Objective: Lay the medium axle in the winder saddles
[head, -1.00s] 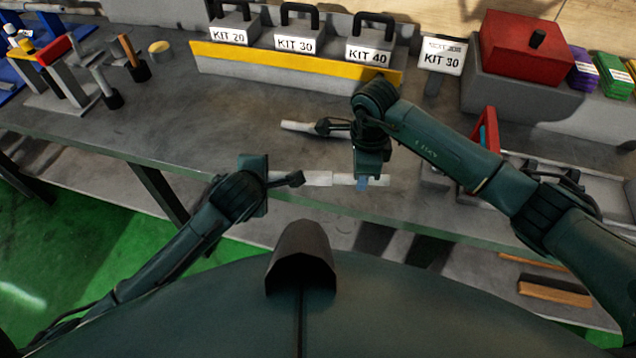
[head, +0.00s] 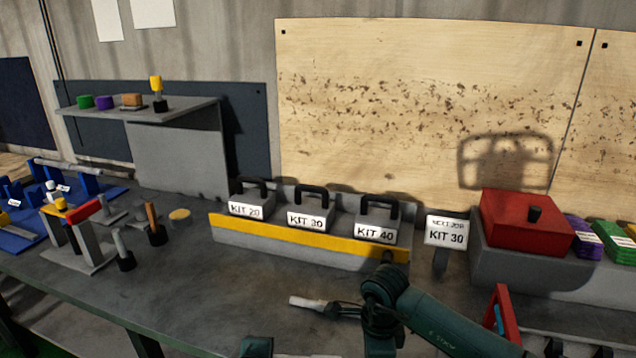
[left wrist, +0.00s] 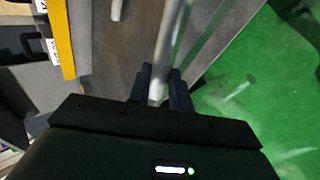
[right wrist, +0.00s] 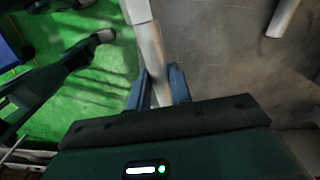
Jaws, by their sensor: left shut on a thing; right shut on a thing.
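My left gripper (left wrist: 162,90) is shut around a pale grey axle (left wrist: 164,50) in the left wrist view. My right gripper (right wrist: 161,90) is shut around a pale stepped axle (right wrist: 150,45) in the right wrist view, apparently the same one. In the head view the fingertips and nearly all of this axle fall below the frame. At the far left of the head view stands a blue fixture (head: 12,188) with upright supports; a light rod (head: 68,167) lies across its back. I cannot tell whether these supports are the winder saddles.
Another pale rod (head: 306,302) lies on the grey bench (head: 225,285). A red-topped stand (head: 85,211) and dark-footed posts stand at the left. Kit weights (head: 310,215) sit behind a yellow-edged block. A red box (head: 525,222) stands at the right.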

